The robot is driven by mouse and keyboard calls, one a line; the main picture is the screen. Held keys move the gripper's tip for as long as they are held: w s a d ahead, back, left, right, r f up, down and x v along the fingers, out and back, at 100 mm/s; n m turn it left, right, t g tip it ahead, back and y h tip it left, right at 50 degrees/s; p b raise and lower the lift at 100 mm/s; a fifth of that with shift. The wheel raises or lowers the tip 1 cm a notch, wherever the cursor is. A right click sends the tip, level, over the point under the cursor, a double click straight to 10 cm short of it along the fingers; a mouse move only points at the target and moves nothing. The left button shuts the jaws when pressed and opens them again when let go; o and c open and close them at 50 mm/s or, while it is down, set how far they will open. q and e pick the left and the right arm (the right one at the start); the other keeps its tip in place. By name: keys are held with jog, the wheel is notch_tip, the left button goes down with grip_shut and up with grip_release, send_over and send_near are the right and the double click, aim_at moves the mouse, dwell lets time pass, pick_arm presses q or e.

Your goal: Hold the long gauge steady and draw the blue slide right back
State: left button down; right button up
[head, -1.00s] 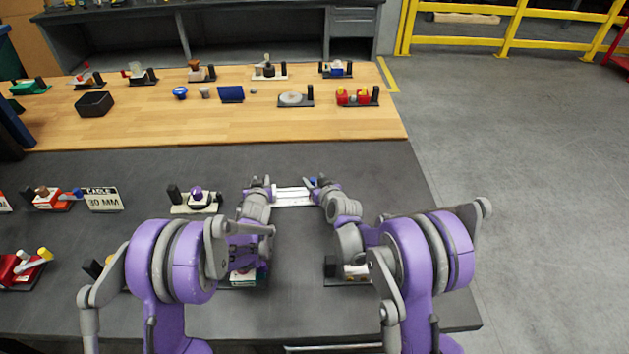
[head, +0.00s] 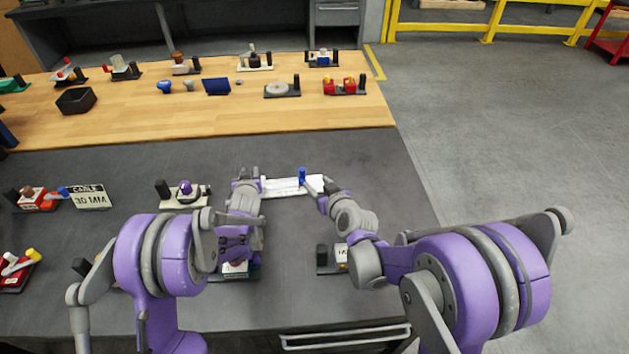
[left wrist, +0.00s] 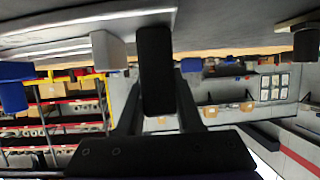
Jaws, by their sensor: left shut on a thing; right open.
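The long gauge (head: 284,188) is a white bar lying across the dark bench, between my two grippers in the head view. The blue slide (head: 302,176) stands up near its right end. My left gripper (head: 257,181) is shut on the gauge's left end; its fingertips are partly hidden. My right gripper (head: 322,187) is open at the gauge's right end, just right of the slide; I cannot tell whether it touches the gauge. In the left wrist view the gauge (left wrist: 75,22) runs across the top, with a blue part (left wrist: 14,88) at left, likely the slide.
A purple-knobbed fixture (head: 184,194) stands left of my left gripper. A sign reading 30 MM (head: 88,197) and a red fixture (head: 36,199) are further left. Another fixture (head: 333,259) sits below my right forearm. The dark bench is clear right of the gauge.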

pick_arm(q)
jog(key=shift+f, duration=0.15)
jog(key=shift+c, duration=2.4)
grip_release()
jog(key=shift+a, duration=0.1)
